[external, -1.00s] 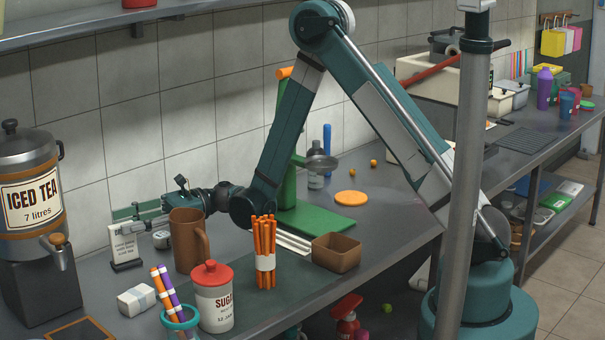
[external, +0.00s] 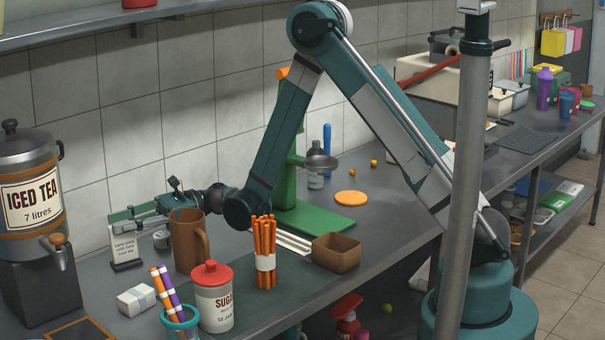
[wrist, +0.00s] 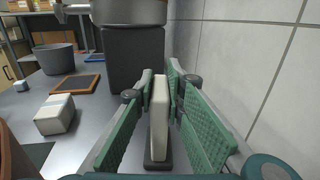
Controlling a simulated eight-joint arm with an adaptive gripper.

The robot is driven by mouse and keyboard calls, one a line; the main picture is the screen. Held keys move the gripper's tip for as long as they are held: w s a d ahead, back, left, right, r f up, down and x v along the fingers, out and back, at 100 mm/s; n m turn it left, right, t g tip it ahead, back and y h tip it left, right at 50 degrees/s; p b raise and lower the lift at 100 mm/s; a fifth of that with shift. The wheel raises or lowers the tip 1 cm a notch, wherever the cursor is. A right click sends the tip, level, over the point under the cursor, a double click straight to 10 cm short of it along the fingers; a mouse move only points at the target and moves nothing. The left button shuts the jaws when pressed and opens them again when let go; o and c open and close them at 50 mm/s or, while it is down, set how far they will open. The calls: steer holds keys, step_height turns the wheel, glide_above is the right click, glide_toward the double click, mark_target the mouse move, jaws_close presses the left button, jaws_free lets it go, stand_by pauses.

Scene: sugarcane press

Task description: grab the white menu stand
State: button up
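The white menu stand (external: 124,245) stands upright on its dark base on the counter, near the tiled wall, with small dark print on its face. In the wrist view the stand (wrist: 159,118) is seen edge-on between the two green finger pads. My gripper (external: 124,215) is at the stand's upper part, and one finger covers its top in the external view. In the wrist view my gripper (wrist: 160,85) is open, with a finger on each side of the stand. A gap shows at the right pad; contact on the left is hard to tell.
A brown mug (external: 187,245) stands close beside the gripper, with a small grey-lidded jar (external: 161,239) behind it. The iced tea dispenser (external: 30,190) is to the left. A white wrapped block (external: 136,299) lies in front. The wall (wrist: 262,70) is close on the right in the wrist view.

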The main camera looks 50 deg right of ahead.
jaws_close()
steer(key=shift+r, duration=0.1)
step_height(320, 180, up, 10)
steer(key=shift+f+p, duration=0.15)
steer(key=shift+p, duration=1)
